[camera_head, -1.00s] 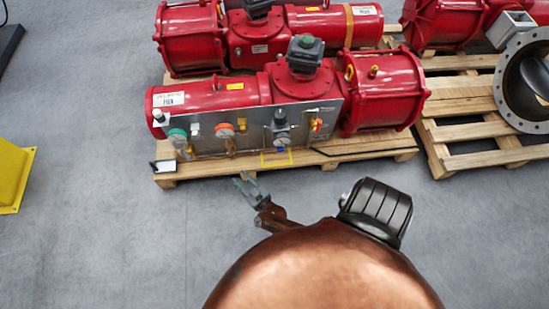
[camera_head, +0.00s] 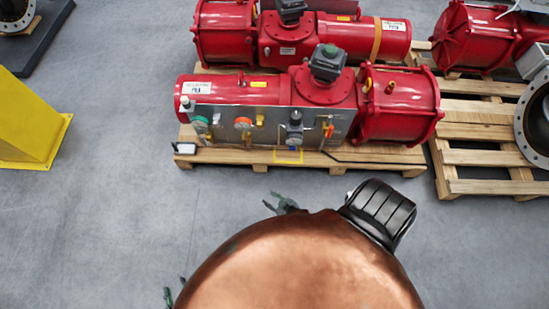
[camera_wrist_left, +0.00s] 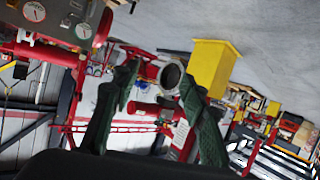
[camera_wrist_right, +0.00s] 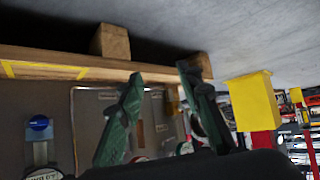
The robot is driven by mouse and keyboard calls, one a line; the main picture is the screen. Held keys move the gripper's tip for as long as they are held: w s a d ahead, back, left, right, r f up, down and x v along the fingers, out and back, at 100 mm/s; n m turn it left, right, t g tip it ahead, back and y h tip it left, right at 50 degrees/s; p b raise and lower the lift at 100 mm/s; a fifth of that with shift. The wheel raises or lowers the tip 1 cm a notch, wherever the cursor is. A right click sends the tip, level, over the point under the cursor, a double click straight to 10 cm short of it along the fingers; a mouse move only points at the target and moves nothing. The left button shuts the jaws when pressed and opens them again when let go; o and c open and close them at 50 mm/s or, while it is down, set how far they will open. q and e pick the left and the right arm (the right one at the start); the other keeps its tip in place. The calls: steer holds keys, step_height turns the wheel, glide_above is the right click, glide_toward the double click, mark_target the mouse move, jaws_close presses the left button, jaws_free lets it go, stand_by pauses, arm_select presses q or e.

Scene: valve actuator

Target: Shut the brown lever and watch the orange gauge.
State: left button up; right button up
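The orange gauge (camera_head: 243,123) is on the grey panel (camera_head: 270,122) at the front of the red actuator, between a green-rimmed gauge (camera_head: 200,124) and a dark regulator (camera_head: 295,128). Its reading is too small to tell. I cannot pick out the brown lever with certainty among the small fittings. My right gripper (camera_head: 285,203) is in front of the pallet, apart from the panel. It is open and empty in the right wrist view (camera_wrist_right: 160,85). My left gripper (camera_head: 174,290) shows only its tips at lower left. It is open and empty in the left wrist view (camera_wrist_left: 158,80).
The actuator rests on a wooden pallet (camera_head: 225,156), with another red actuator (camera_head: 280,35) behind. A second pallet (camera_head: 480,187) stands at right. A yellow block (camera_head: 25,120) is at left. Grey floor (camera_head: 110,210) between block and pallet is clear. My copper-coloured body covers the bottom.

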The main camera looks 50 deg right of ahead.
arm_select(q)
steer(key=shift+r, duration=0.3)
arm_select(e)
steer(key=shift+s+f, duration=0.25)
steer(key=shift+s, duration=0.5)
steer(key=shift+c, duration=0.3)
